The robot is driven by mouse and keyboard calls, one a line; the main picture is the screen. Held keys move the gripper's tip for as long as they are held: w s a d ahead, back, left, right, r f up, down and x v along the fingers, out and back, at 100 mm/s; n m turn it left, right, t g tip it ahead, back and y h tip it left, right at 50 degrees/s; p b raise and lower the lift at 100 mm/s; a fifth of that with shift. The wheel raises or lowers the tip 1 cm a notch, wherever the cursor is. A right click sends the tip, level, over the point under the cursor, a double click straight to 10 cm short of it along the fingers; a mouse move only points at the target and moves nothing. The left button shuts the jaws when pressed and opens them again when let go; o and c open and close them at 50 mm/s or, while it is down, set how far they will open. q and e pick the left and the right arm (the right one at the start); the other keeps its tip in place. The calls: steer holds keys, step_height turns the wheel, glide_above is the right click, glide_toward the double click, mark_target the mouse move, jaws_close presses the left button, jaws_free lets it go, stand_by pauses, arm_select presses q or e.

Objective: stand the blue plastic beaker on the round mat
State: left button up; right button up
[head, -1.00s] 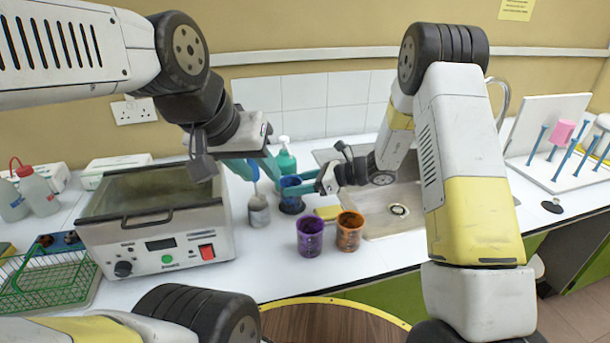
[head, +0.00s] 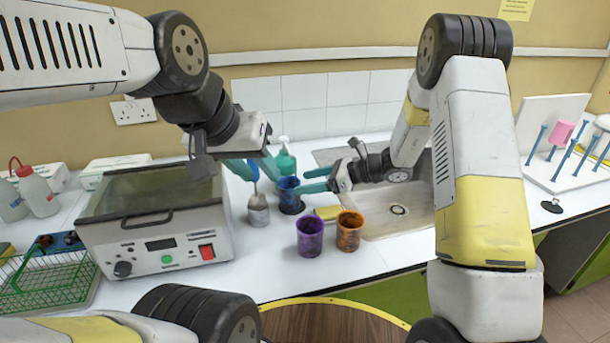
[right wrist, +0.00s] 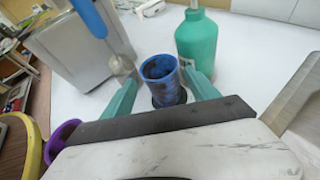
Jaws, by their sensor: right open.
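The blue beaker (head: 289,188) stands upright on the dark round mat (head: 292,208) on the counter; the mat is mostly hidden by the beaker. My right gripper (head: 302,181) is open just right of the beaker, its teal fingers pointing at it. In the right wrist view the beaker (right wrist: 163,85) shows between the two spread fingers, with no clear contact, and a dark edge of the mat at its base. My left gripper (head: 254,168) hangs farther left, with its fingers apart, near a blue-handled item.
The blue-handled item has a grey base (head: 258,210) left of the beaker. A green bottle (head: 285,160) stands behind it. Purple (head: 310,238) and orange (head: 349,232) beakers stand in front. A sink (head: 405,215) lies right, a heating bath (head: 155,225) left.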

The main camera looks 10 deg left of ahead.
steer(key=w+v, duration=0.1)
steer(key=v, duration=0.6)
steer(key=s+d+r+n+g+h, duration=0.1)
steer(key=s+d+r+n+h, duration=0.35)
steer(key=s+r+n, duration=0.85)
steer(key=s+d+r+n+t+h, duration=0.2)
steer(key=s+d+n+h, duration=0.1)
steer(key=s+d, duration=0.3)
steer(key=s+d+r+n+t+h, duration=0.2)
steer(key=s+d+n+t+h, duration=0.1)
steer(key=s, duration=0.4)
steer(key=d+n, duration=0.1)
steer(key=d, duration=0.1)
steer(key=shift+s+d+r+n+h, duration=0.15)
steer(key=shift+s+d+n+h, duration=0.15)
steer(key=shift+d+h, duration=0.1)
